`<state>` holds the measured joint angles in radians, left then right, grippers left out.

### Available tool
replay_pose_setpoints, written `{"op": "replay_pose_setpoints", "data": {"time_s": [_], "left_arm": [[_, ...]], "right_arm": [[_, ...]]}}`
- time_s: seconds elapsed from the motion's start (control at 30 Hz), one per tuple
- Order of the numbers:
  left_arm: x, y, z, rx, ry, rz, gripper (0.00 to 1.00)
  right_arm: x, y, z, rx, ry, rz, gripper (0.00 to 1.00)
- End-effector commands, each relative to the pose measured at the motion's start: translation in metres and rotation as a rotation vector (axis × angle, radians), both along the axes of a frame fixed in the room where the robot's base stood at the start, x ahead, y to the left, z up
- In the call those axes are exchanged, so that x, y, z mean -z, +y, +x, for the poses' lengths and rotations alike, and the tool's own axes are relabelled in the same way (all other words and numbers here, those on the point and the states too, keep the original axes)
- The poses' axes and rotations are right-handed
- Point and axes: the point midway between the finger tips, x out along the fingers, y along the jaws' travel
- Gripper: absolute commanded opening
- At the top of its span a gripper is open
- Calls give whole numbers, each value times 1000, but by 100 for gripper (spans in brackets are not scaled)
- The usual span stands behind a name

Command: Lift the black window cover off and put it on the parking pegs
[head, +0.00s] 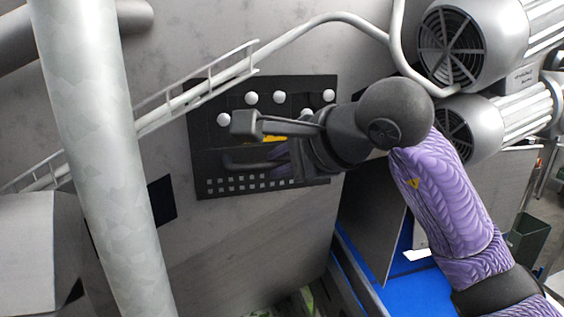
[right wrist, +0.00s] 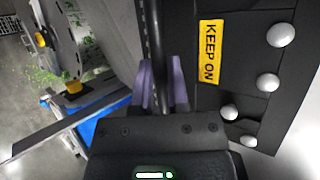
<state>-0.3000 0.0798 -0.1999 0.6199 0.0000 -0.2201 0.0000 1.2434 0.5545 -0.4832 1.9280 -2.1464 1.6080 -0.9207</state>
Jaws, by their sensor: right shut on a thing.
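The black window cover (head: 208,145) is a flat plate against the grey metal wall. In the right wrist view, the purple fingers of my right gripper (right wrist: 163,88) are shut on the black handle (right wrist: 156,35). The cover (right wrist: 240,70) fills the right side there, with a yellow KEEP ON label (right wrist: 210,52). I cannot clearly make out the parking pegs. My left gripper is not in view.
A sloping cable tray (head: 200,95) and pipe run above the cover. A thick grey post (head: 95,150) stands at the left. Fan motors (head: 465,45) are at the upper right. A blue surface (head: 400,285) lies below, right of the wall.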

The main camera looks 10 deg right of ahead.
Motion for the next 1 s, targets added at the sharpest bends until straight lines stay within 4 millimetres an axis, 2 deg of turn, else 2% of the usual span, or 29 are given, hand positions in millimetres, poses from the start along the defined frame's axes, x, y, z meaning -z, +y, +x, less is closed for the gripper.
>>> {"op": "replay_pose_setpoints", "data": {"time_s": [0.53,1.0], "left_arm": [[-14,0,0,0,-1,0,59],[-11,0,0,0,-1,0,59]], "right_arm": [[-18,0,0,0,-2,1,0],[-17,0,0,0,-6,1,0]]}}
